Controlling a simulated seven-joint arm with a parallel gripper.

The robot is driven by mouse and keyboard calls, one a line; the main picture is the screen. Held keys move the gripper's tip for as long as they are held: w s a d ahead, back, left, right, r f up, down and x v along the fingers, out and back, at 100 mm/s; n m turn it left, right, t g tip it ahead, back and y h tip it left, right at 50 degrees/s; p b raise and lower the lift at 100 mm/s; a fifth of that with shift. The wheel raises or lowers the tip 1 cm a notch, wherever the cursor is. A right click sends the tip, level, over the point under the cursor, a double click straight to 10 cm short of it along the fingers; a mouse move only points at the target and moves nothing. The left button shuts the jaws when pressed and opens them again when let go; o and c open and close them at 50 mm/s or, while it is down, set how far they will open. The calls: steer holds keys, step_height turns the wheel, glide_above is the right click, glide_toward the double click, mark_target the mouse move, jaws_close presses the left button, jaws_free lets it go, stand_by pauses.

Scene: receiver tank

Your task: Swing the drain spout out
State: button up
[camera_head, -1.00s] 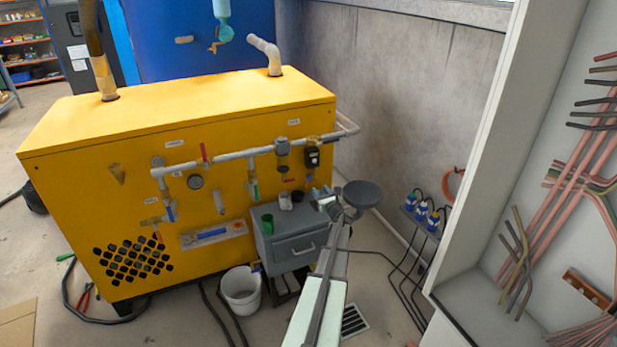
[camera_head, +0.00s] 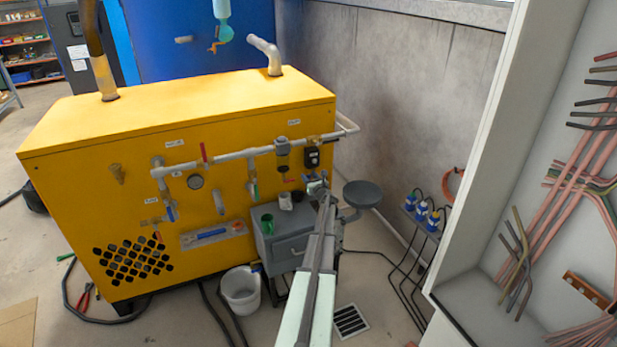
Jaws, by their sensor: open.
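The yellow receiver cabinet (camera_head: 120,195) carries a grey pipe (camera_head: 235,156) with valves along its front. A black drain unit (camera_head: 312,157) hangs at the pipe's right end. The drain spout is not clearly seen; it may be the small part under this unit, largely covered by my gripper. My gripper (camera_head: 315,184) is open just below the black unit, close to the cabinet front. I cannot tell whether it touches anything. My arm runs from the bottom of the picture up to it.
A grey drawer box (camera_head: 288,248) with small cups on top stands below and left of my gripper. A dark round dish (camera_head: 362,192) is close on the right. A white bucket (camera_head: 240,289) is on the floor. The grey wall and blue plugs (camera_head: 421,211) are further right.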

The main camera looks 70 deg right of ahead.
steer(key=shift+w+d, duration=0.5)
steer(key=shift+w, duration=0.05)
jaws_close()
